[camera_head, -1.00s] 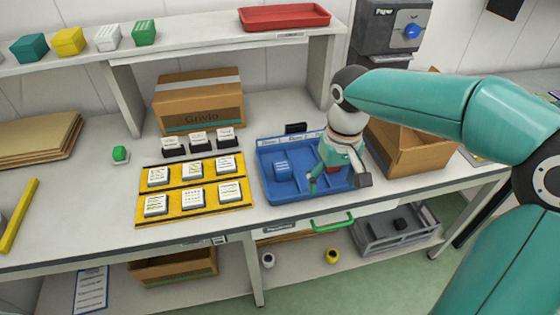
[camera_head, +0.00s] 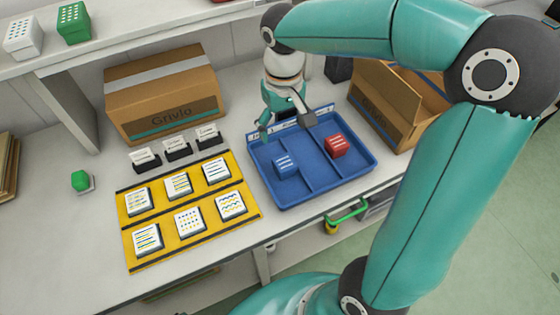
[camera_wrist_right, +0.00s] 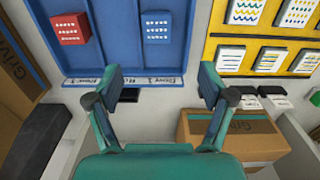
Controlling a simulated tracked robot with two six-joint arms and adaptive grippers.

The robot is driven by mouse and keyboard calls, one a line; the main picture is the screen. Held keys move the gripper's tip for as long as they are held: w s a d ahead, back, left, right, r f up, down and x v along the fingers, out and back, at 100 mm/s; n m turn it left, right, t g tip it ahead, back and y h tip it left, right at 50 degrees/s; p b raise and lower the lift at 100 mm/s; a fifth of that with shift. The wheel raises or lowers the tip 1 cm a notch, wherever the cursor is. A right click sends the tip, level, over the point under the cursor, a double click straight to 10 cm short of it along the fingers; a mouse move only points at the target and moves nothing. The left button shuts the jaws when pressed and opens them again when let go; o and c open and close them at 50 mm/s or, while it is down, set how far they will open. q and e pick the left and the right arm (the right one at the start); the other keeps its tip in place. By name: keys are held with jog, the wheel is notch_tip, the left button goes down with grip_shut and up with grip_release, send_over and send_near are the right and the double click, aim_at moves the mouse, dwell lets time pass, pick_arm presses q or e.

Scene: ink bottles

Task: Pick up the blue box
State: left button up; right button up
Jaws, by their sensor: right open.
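The blue box (camera_head: 287,163) is a small cube with white lines on it. It sits in the left compartment of the blue tray (camera_head: 338,187), and it also shows in the right wrist view (camera_wrist_right: 157,27). A red box (camera_head: 337,146) with similar lines sits in the tray across a divider to its right. My right gripper (camera_head: 287,124) is above the tray's back-left edge, behind the blue box and apart from it. In the wrist view its fingers (camera_wrist_right: 157,88) are spread, with nothing between them. My left gripper is not in view.
A yellow mat (camera_head: 160,221) with several white cards lies left of the tray. A closed cardboard box (camera_head: 165,95) stands behind the mat. An open carton (camera_head: 385,105) stands right of the tray. A shelf (camera_head: 120,40) runs above the back of the table.

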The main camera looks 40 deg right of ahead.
send_near(285, 164)
notch_tip(285, 164, down, 5)
jog(key=shift+d+f, duration=0.1)
jog(key=shift+f, duration=0.1)
jog(key=shift+f+p, duration=0.5)
jog(key=shift+f, duration=2.05)
jog(key=c, duration=1.2)
jog(key=shift+c, duration=0.4)
jog(key=shift+r, duration=0.15)
